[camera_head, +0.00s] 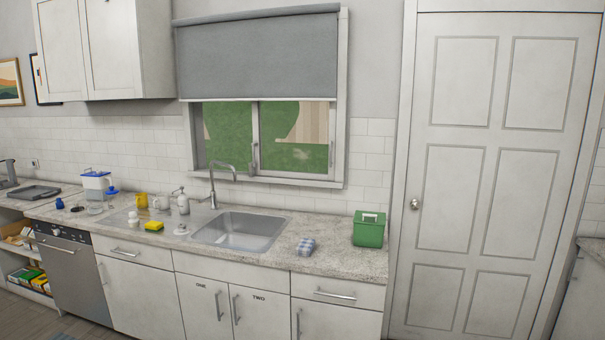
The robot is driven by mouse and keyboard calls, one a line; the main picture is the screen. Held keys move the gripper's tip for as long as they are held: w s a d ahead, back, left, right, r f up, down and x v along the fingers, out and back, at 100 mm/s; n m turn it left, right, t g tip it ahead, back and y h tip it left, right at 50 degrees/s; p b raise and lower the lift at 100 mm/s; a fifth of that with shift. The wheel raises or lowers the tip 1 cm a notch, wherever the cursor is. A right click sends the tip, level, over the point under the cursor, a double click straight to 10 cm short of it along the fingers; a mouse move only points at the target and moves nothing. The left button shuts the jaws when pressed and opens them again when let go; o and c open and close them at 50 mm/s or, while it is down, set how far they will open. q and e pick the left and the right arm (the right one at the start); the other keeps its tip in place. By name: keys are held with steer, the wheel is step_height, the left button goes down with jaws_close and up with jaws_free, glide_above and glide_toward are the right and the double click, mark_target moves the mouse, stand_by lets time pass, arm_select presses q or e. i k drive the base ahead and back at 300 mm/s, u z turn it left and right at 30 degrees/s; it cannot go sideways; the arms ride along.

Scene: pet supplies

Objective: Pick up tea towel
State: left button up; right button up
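A blue and white checked tea towel (306,246) lies folded or rolled on the speckled stone counter (335,259). It is to the right of the steel sink and left of a green box. Nothing covers it and nothing touches it. Neither of my grippers shows in the head view.
The sink (240,231) with its tall tap (214,185) is left of the towel. The green box (369,229) with a handle stands at the counter's right end. A yellow sponge (154,226), mugs, bottles and a blue-lidded container (97,184) stand further left. A white door (496,180) is at right.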

mark_target(304, 248)
steer(key=u, duration=0.25)
steer(key=i, duration=1.2)
steer(key=u, duration=0.2)
